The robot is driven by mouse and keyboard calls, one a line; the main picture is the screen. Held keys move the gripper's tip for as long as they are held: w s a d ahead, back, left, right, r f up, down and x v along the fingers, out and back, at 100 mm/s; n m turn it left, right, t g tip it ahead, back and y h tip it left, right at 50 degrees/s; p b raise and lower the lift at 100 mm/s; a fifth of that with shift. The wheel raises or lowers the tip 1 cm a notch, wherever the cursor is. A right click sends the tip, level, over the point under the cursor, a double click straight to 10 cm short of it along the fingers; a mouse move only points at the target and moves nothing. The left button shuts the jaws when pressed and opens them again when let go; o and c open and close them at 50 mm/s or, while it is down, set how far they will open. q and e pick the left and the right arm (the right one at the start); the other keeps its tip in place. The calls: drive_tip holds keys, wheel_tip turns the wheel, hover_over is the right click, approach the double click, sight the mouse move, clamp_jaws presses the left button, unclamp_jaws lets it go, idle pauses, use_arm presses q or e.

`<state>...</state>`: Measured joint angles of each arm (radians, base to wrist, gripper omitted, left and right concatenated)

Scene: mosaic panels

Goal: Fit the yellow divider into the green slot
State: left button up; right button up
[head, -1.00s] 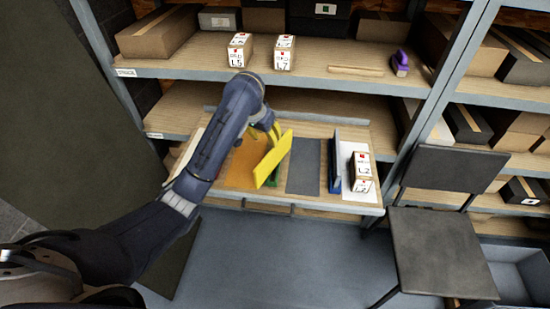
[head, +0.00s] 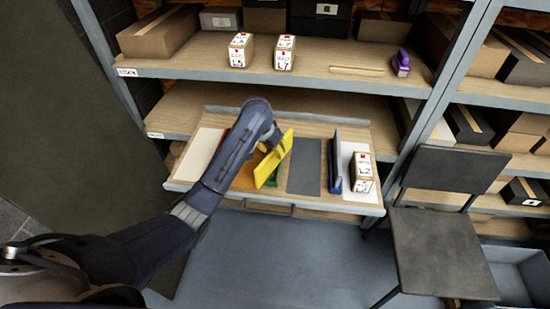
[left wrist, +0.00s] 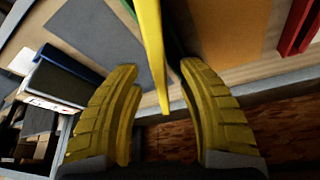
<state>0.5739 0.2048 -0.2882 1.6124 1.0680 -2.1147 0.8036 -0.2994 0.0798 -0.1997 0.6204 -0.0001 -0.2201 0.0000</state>
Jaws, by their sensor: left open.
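The yellow divider (head: 271,161) stands tilted and turned at the green slot (head: 263,207), between the orange and grey mats. The head view does not show clearly whether its lower edge is seated. My left gripper (head: 268,143) is at the divider's upper part, partly hidden by my own arm. In the left wrist view, the open fingers (left wrist: 161,100) stand on either side of the divider (left wrist: 151,45), with visible gaps. My right gripper is not in view.
A red slot (head: 226,139) lies to the left. The grey mat (head: 304,166) is bare. The shelf above holds two boxes and a purple object (head: 401,63).

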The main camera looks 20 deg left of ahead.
sight(275, 158)
use_arm(q)
drive_tip(key=shift+x, duration=1.8)
clamp_jaws()
